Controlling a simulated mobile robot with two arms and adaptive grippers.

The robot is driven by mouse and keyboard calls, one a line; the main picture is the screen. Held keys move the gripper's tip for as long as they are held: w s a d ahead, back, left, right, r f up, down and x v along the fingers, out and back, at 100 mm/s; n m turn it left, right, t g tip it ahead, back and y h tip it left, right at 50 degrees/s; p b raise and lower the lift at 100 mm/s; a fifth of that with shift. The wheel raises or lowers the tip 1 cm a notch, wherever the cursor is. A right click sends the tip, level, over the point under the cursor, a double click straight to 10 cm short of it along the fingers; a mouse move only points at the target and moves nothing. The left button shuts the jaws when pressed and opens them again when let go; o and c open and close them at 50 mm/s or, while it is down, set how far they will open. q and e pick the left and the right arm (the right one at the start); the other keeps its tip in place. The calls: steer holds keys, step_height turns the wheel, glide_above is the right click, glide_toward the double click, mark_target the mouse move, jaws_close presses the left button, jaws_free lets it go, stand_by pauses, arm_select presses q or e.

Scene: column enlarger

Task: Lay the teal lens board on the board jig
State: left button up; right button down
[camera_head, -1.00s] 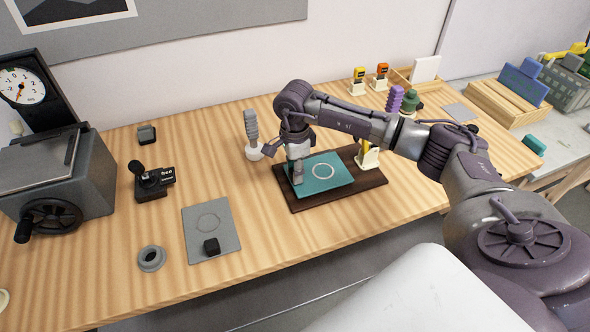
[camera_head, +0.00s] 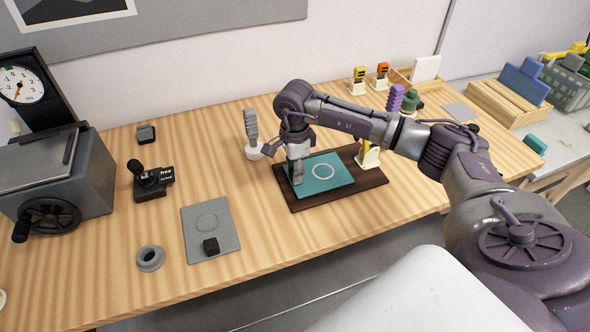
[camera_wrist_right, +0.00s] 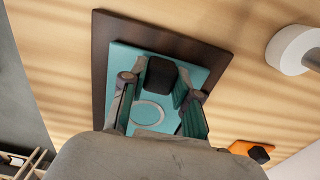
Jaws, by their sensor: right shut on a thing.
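The teal lens board (camera_head: 334,180), with a pale ring on it, lies over the dark brown board jig (camera_head: 372,186). In the right wrist view the board (camera_wrist_right: 205,76) sits within the outline of the jig (camera_wrist_right: 98,60), roughly parallel to its edges. Whether it rests fully flat cannot be told. My right gripper (camera_head: 297,178) is over the board's left part. In the wrist view its fingers (camera_wrist_right: 158,100) are on either side of a black block-like grip (camera_wrist_right: 161,73) on the board. My left gripper is not in view.
A grey mat (camera_head: 225,230) with a small black block lies left of the jig. A grey-handled tool (camera_head: 252,135) stands just behind the jig's left end, and a cream stand (camera_head: 368,157) at its back right. The table in front of the jig is clear.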

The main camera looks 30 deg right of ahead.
steer(key=shift+f, duration=0.25)
steer(key=c, duration=0.8)
jaws_free()
steer(key=shift+o, duration=0.2)
steer(key=shift+r, duration=0.2)
steer(key=shift+r+p, duration=2.15)
steer(key=shift+r, duration=1.75)
step_height(320, 180, up, 12)
